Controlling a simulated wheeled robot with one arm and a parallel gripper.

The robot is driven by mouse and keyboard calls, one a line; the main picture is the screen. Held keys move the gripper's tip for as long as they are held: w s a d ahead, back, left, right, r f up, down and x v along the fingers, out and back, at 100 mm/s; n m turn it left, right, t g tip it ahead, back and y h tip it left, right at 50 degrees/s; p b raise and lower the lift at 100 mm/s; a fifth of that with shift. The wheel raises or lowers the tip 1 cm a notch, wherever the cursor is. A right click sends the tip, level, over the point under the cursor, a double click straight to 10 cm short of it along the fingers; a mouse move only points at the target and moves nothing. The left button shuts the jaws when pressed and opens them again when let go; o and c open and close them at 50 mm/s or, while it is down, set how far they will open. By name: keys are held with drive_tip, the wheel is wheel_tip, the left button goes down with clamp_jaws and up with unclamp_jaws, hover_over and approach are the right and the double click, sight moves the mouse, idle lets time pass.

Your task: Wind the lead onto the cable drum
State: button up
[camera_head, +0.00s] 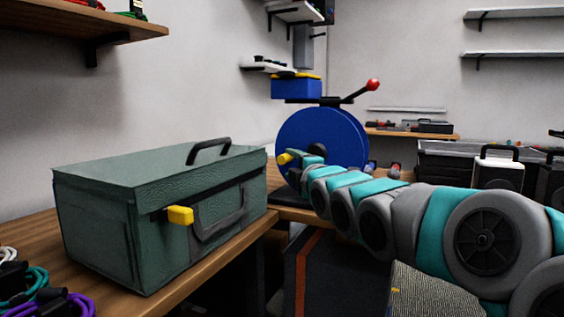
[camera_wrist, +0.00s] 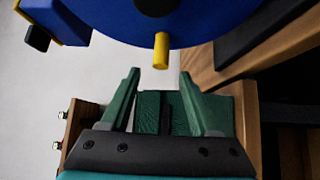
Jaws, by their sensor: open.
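The blue cable drum (camera_head: 318,130) stands upright on the far bench, with a red-knobbed crank handle (camera_head: 372,86) at its upper right. In the wrist view the drum's blue face (camera_wrist: 220,20) fills the top, and a yellow peg (camera_wrist: 161,50) sticks out from it. My gripper (camera_wrist: 158,78) is open, its two green fingers apart and nothing seen between their tips. The peg appears just beyond the tips; I cannot tell the gap in depth. In the head view my arm covers the drum's lower right. I cannot pick out which cable is the lead.
A green case (camera_head: 160,205) with a black handle and yellow latch sits on the wooden bench (camera_head: 205,285) at the left. Coiled teal and purple cables (camera_head: 65,300) lie at the lower left. A blue box (camera_head: 296,89) shows behind the drum.

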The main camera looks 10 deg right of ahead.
sight(284, 161)
drive_tip(key=shift+w+a+p, duration=0.1)
drive_tip(key=shift+w+a, duration=0.1)
drive_tip(key=shift+w, duration=0.95)
drive_tip(key=shift+w+a+p, duration=0.1)
drive_tip(key=shift+w+a, duration=0.05)
drive_tip(key=shift+w, duration=1.05)
drive_tip(key=shift+w+a+p, duration=0.1)
drive_tip(key=shift+w+a, duration=0.1)
drive_tip(key=shift+w, duration=0.95)
drive_tip(key=shift+c, duration=0.4)
clamp_jaws()
